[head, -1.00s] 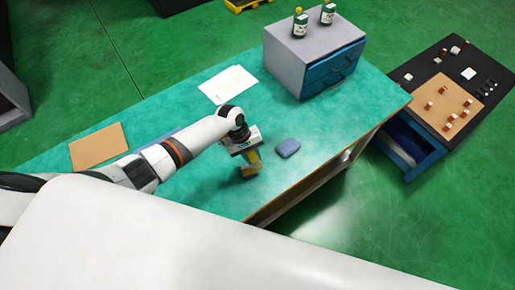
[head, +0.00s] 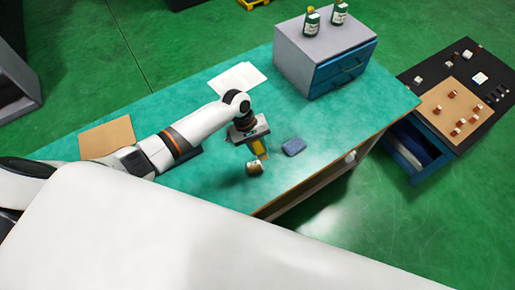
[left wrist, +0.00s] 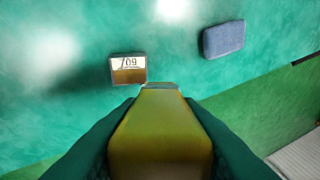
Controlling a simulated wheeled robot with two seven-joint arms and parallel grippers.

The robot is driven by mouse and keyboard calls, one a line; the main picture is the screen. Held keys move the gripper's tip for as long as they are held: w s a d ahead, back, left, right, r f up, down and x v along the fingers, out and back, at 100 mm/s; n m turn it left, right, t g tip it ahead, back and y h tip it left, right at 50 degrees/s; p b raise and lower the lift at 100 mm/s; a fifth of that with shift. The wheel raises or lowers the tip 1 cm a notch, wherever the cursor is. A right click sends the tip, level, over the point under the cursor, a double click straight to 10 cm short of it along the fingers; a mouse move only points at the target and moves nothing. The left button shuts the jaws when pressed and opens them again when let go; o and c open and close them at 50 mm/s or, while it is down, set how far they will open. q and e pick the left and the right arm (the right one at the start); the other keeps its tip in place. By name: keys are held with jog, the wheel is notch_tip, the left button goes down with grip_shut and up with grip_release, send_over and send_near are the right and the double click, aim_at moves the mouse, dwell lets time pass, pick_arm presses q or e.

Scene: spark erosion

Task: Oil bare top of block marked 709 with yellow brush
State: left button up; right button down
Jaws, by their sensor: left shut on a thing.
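The block marked 709 (left wrist: 128,76) lies on the green tabletop (head: 215,185). In the left wrist view its pale marked strip is at the top and a shiny brown area is below. The block also shows in the head view (head: 254,168). My left gripper (head: 256,142) is shut on the yellow brush (left wrist: 160,135), pointing down at the table. In the left wrist view the brush tip shows just right of and below the block. I cannot tell whether they touch. My right gripper is not in view.
A blue pad (head: 293,146) lies right of the brush, near the table's edge. A grey cabinet (head: 295,52) with blue drawers carries two bottles. White paper (head: 238,78) and a tan board (head: 106,138) lie on the table. Small parts lie on a board (head: 436,100) at right.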

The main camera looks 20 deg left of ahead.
aim_at(257, 140)
pick_arm(q)
jog(key=shift+r, duration=0.3)
jog(key=shift+r, duration=1.55)
